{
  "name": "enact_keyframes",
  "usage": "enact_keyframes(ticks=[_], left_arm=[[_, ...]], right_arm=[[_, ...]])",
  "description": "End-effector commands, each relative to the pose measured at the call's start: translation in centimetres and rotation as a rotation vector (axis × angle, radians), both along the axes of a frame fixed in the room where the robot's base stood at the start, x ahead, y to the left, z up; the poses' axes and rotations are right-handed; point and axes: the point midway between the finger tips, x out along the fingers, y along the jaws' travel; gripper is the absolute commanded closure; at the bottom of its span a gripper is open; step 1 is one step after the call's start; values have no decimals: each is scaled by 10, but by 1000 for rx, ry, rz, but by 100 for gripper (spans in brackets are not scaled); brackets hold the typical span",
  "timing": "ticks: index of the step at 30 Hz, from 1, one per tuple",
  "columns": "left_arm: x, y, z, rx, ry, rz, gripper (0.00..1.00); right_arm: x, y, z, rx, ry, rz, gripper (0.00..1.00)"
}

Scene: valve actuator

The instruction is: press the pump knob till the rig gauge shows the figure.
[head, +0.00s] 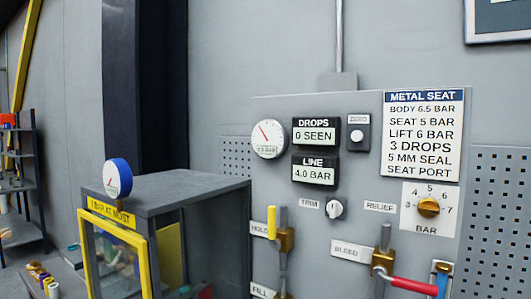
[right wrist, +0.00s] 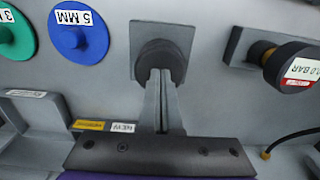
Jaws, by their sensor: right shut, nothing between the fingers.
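In the right wrist view a dark round knob (right wrist: 158,47) sits on a square grey plate; I take it for the pump knob. My right gripper (right wrist: 159,76) is shut and empty. Its fingertips point at the knob and overlap its lower part; whether they touch it I cannot tell. In the head view a white round gauge (head: 268,139) is on the wall panel, its small figure too blurred to read surely. A blue-backed gauge (head: 118,177) stands above a yellow-framed box. Which one is the rig gauge is not clear. My left gripper is not in view.
In the head view the line display (head: 315,172) reads 4.0 BAR, and the metal seat card (head: 422,135) lists pressures. In the right wrist view a blue 5 MM disc (right wrist: 78,37) is left of the knob. A black cylinder (right wrist: 293,66) with a BAR label juts out right.

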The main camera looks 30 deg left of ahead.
Motion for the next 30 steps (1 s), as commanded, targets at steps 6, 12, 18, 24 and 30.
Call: enact_keyframes(ticks=[6, 12, 18, 24, 30], left_arm=[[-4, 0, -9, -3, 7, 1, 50], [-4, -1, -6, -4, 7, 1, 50], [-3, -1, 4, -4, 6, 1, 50], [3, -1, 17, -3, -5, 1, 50], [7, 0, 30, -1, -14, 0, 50]], right_arm=[[-1, 0, -9, -1, 5, 0, 100], [-1, -1, -5, -1, 5, 0, 100], [-1, 0, 9, -1, 3, 0, 100], [-1, 0, 24, 0, 2, 0, 100], [-1, 0, 39, 0, 1, 0, 100]])
